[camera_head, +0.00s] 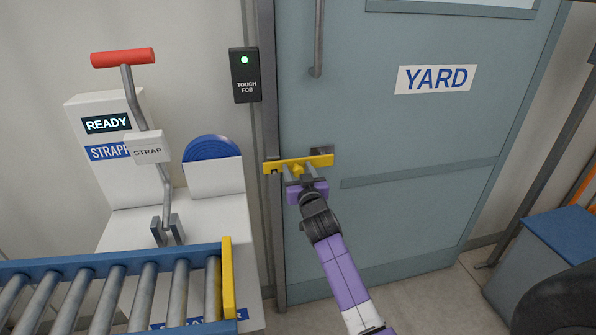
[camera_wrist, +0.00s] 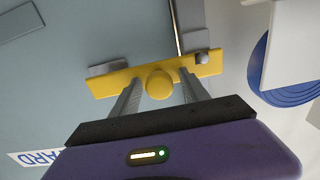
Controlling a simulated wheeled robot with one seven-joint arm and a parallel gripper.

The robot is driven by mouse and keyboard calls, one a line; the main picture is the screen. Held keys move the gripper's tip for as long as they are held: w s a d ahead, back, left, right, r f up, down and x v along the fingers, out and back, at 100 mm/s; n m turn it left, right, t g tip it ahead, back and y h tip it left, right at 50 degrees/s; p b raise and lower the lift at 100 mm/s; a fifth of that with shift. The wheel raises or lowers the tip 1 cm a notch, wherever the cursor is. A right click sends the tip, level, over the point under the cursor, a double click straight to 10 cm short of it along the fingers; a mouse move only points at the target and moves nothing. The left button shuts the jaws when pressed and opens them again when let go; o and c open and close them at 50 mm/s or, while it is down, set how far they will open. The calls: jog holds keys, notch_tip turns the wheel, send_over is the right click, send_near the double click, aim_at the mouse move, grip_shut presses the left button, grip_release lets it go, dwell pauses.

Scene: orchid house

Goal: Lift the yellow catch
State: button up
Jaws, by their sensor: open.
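The yellow catch is a flat bar (camera_head: 320,161) with a round knob, lying across the left edge of the grey-blue door (camera_head: 400,135) and its frame. In the wrist view the bar (camera_wrist: 107,83) runs nearly level, with the knob (camera_wrist: 160,84) at its middle. My gripper (camera_head: 298,170) is at the catch, and its two fingers (camera_wrist: 158,78) stand apart on either side of the knob. Gaps show between knob and fingers. Whether the fingertips touch the bar is hard to tell.
A black fob reader (camera_head: 245,75) with a green light is left of the door. A vertical door handle (camera_head: 318,40) is above the catch. A strapping machine (camera_head: 110,140) and roller conveyor (camera_head: 110,262) stand at left. A blue-topped box (camera_head: 560,240) is at right.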

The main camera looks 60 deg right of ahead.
grip_shut()
dwell(1.3)
